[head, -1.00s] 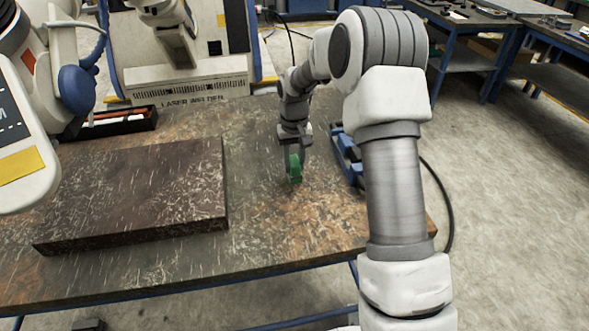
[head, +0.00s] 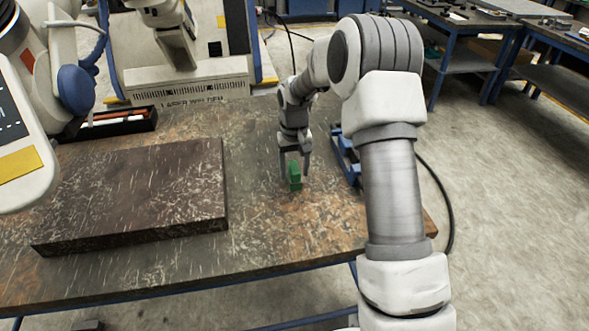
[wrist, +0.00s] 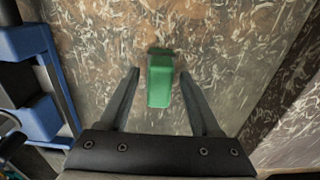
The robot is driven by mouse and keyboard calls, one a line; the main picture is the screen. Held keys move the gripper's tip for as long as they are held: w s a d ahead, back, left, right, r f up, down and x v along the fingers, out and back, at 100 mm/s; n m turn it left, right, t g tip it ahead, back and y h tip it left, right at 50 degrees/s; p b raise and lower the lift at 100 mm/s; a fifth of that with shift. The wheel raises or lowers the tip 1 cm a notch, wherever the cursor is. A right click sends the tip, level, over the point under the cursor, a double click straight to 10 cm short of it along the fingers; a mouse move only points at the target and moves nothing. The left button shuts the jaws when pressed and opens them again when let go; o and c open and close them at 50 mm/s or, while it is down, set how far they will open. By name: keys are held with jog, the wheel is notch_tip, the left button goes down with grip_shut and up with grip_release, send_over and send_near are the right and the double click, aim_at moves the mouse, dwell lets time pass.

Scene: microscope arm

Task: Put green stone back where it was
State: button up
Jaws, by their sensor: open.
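The green stone (head: 295,178) is a small green block on the worn brown table top, right of the big dark slab. My gripper (head: 295,173) points down over it with its fingers apart. In the wrist view the stone (wrist: 160,82) lies between the two open fingers (wrist: 159,72), with a visible gap on each side. Neither finger appears to touch it. The stone's underside is hidden.
The thick dark slab (head: 140,195) covers the table's left part. A blue fixture (head: 346,155) stands close to the right of my gripper. A black tray (head: 115,123) with tools is at the back left. The table front (head: 290,240) is clear.

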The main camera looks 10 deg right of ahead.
aim_at(295, 168)
jog(key=s+r+t+p, duration=0.1)
jog(key=s+r, duration=0.2)
jog(key=r, duration=0.7)
jog(key=s+r, duration=0.3)
jog(key=r, duration=0.7)
jog(key=s+r+t, duration=0.2)
jog(key=s+r, duration=0.4)
jog(key=s, duration=0.3)
jog(key=s+t, duration=0.2)
jog(key=s, duration=1.5)
jog(key=shift+f+t, duration=0.25)
jog(key=shift+t, duration=0.05)
notch_tip(295, 168, up, 6)
jog(key=p, duration=0.6)
jog(key=shift+f, duration=0.25)
